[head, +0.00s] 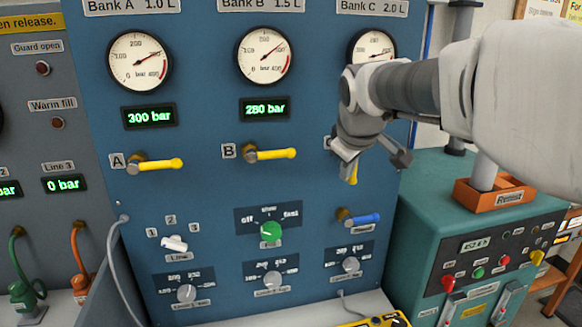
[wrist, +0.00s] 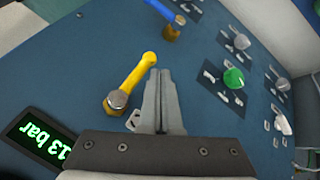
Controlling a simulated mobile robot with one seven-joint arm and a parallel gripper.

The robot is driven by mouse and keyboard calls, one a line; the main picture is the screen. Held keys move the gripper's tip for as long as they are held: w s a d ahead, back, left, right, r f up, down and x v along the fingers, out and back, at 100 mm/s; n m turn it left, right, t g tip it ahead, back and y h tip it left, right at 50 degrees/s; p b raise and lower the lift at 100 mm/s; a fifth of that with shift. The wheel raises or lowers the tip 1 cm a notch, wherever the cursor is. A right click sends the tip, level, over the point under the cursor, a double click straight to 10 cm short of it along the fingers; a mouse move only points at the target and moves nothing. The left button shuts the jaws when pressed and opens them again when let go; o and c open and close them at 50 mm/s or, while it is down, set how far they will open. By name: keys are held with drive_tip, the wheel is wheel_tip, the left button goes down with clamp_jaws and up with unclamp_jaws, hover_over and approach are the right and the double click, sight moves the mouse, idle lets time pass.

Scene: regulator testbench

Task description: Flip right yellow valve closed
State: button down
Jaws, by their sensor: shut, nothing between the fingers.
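The right yellow valve (head: 352,173), under Bank C, is mostly hidden behind my gripper in the head view; its lever tip points down. In the wrist view the whole yellow lever (wrist: 136,78) shows, running from its brass hub to upper right. My gripper (wrist: 163,75) is shut and empty, its fingers just right of the lever in that view; I cannot tell if they touch it. My gripper (head: 350,153) is in front of the panel at this valve in the head view.
Yellow levers A (head: 160,165) and B (head: 274,154) point right. A blue lever (head: 362,218) sits below the right valve, with a green knob (head: 270,232) to its left. A teal machine (head: 430,225) stands at the right.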

drive_tip(key=shift+w+d, duration=0.25)
drive_tip(key=shift+d, duration=0.05)
